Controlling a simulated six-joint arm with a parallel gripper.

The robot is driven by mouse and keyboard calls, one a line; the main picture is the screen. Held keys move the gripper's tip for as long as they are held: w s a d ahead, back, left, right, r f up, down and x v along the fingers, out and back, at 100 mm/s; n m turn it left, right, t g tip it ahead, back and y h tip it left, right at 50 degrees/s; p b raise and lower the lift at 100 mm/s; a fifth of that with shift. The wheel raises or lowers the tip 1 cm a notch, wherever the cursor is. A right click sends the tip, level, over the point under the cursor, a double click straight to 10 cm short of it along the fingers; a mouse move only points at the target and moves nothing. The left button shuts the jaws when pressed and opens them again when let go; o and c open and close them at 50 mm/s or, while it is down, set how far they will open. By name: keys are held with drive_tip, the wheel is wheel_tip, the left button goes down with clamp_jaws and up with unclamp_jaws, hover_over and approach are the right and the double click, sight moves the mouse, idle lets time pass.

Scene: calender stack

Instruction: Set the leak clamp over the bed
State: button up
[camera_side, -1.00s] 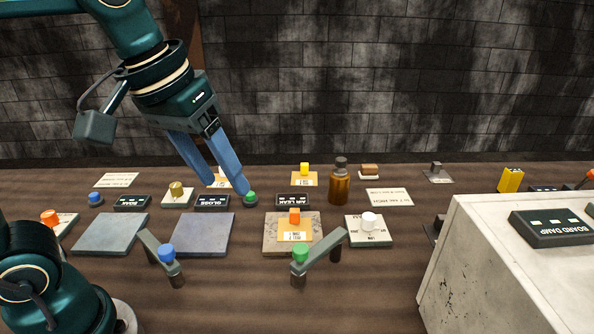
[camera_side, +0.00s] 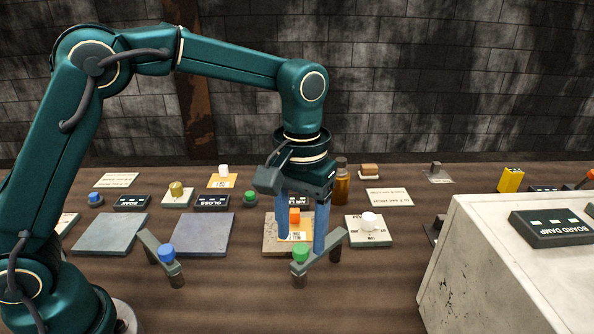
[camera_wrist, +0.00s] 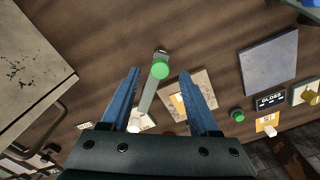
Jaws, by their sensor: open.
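A grey bar clamp with a green knob (camera_side: 300,254) stands on short legs at the front edge of a tan stone slab (camera_side: 269,238); its green knob also shows in the wrist view (camera_wrist: 160,69). A similar clamp with a blue knob (camera_side: 167,251) stands further left. No readable mark shows which is the leak clamp. My gripper (camera_side: 301,243) is open and empty above the green-knobbed clamp. In the wrist view its fingers (camera_wrist: 159,72) flank the green knob, apart from it.
Two grey slabs (camera_side: 110,235) (camera_side: 203,236) lie to the left. A white knob on a plate (camera_side: 369,222) stands right of the tan slab. A brown bottle (camera_side: 342,185) is behind my gripper. A large white cabinet (camera_side: 480,250) fills the right.

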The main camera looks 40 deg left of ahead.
drive_tip(key=shift+f, duration=1.1)
clamp_jaws()
idle(0.7)
